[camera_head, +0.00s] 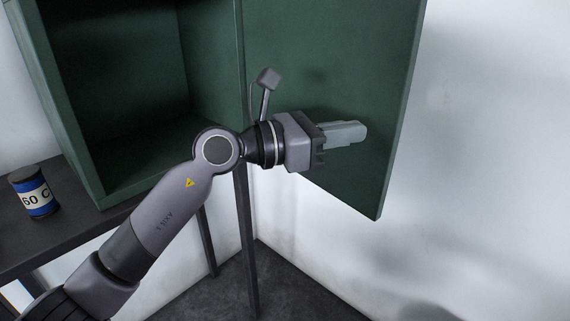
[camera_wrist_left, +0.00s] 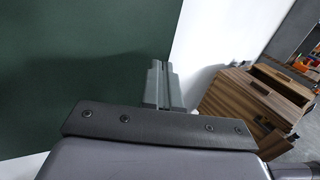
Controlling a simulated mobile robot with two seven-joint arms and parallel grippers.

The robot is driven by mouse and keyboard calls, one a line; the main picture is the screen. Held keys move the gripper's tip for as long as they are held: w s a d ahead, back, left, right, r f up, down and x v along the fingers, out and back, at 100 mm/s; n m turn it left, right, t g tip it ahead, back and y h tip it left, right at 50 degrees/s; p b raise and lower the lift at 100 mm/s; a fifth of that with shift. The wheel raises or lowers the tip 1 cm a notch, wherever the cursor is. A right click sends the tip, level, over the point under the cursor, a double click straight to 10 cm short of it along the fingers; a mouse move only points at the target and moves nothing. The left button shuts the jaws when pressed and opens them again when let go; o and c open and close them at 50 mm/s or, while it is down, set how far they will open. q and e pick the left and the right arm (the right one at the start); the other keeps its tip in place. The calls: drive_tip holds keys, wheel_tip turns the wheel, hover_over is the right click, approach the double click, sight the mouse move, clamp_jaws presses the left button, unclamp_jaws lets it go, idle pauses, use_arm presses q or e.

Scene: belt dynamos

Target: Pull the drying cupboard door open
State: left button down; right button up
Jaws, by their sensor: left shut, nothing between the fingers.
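The green drying cupboard (camera_head: 74,100) stands open on a dark table at the left of the head view. Its inside looks empty where it shows. Its door (camera_head: 330,60) is swung wide to the right, with its inner face toward me. The door's green face also fills the left of the left wrist view (camera_wrist_left: 80,50). My left gripper (camera_head: 362,132) is shut and empty in front of the door's lower part. I cannot tell whether its fingers touch the door. The door's handle is not in view. My right gripper is not in view.
A blue and white can marked "60 C" (camera_head: 36,192) stands on the dark table (camera_head: 60,232) left of the cupboard. A white wall (camera_head: 490,160) is right of the door. A wooden drawer cabinet (camera_wrist_left: 255,105) shows at the right of the wrist view.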

use_arm(q)
drive_tip(key=s+a, duration=0.7)
drive_tip(key=a, duration=0.1)
drive_tip(key=a+f+m+t+y+p, duration=0.2)
drive_tip(key=a+f+m+t+y, duration=0.55)
drive_tip(key=m, duration=1.05)
drive_tip(key=a+f+m+t+y+p, duration=0.2)
drive_tip(key=a+f+m+t, duration=0.4)
drive_tip(key=f+m, duration=0.85)
drive_tip(key=s+a+f+n+g+y+p, duration=0.1)
drive_tip(key=s+a+f+n+g+y, duration=0.1)
drive_tip(key=s+f, duration=0.6)
drive_tip(key=s+a+f+n+g+y+p, duration=0.1)
drive_tip(key=s+a+f+n+g+y, duration=0.2)
drive_tip(key=s+a+f+n+g, duration=0.2)
drive_tip(key=s+f+n+g, duration=0.1)
drive_tip(key=s+f, duration=0.2)
drive_tip(key=shift+a+f+g, duration=0.25)
drive_tip(key=shift+a+g, duration=0.05)
drive_tip(key=shift+g, duration=0.05)
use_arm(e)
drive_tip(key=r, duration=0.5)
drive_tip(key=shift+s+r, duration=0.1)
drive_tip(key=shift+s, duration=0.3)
